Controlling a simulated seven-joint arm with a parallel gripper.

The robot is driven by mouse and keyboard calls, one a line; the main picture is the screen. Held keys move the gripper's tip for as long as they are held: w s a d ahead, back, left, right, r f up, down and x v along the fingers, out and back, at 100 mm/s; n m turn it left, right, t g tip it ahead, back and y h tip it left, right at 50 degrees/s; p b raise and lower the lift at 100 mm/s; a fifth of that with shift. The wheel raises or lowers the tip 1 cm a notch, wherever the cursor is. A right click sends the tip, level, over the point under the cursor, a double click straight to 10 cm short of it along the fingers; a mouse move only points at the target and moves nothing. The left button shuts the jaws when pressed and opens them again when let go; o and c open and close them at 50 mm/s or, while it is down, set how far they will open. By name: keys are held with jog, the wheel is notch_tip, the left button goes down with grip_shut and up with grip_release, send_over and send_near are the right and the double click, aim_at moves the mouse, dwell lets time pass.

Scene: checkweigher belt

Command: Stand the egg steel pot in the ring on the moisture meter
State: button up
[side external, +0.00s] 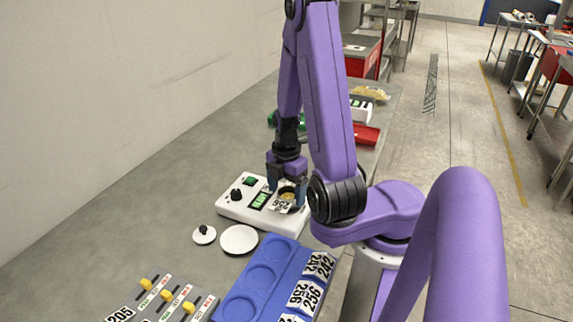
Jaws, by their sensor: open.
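The moisture meter (232,208) is a white box with a black knob and lit green displays, on the grey bench. A small pot (287,193) with yellowish contents is at the meter's right end, below my gripper. A white tag with black digits shows at its front. My gripper (287,187) points down over that end, its dark fingers open on either side of the pot. The ring is hidden by the pot and fingers, so I cannot tell whether the pot is fully seated in it.
A blue tray (238,308) with round wells and numbered tags lies in front. A white disc (239,239) and a small black-knobbed lid (204,235) lie beside the meter. Yellow-knobbed label strips (168,303) are at front left. A red object (366,134) is behind. The left bench is clear.

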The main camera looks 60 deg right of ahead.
notch_tip(320, 180, up, 10)
jog(key=w+a+r, duration=0.2)
jog(key=w+a, duration=0.5)
jog(key=w, duration=0.1)
jog(key=s+a+m, duration=0.1)
jog(key=s+a, duration=0.2)
jog(key=s, duration=0.6)
jog(key=s+a+r+m, duration=0.1)
jog(key=s+a, duration=0.2)
jog(key=s, duration=0.6)
jog(key=shift+a+r, duration=0.25)
dwell(0.4)
dwell(1.8)
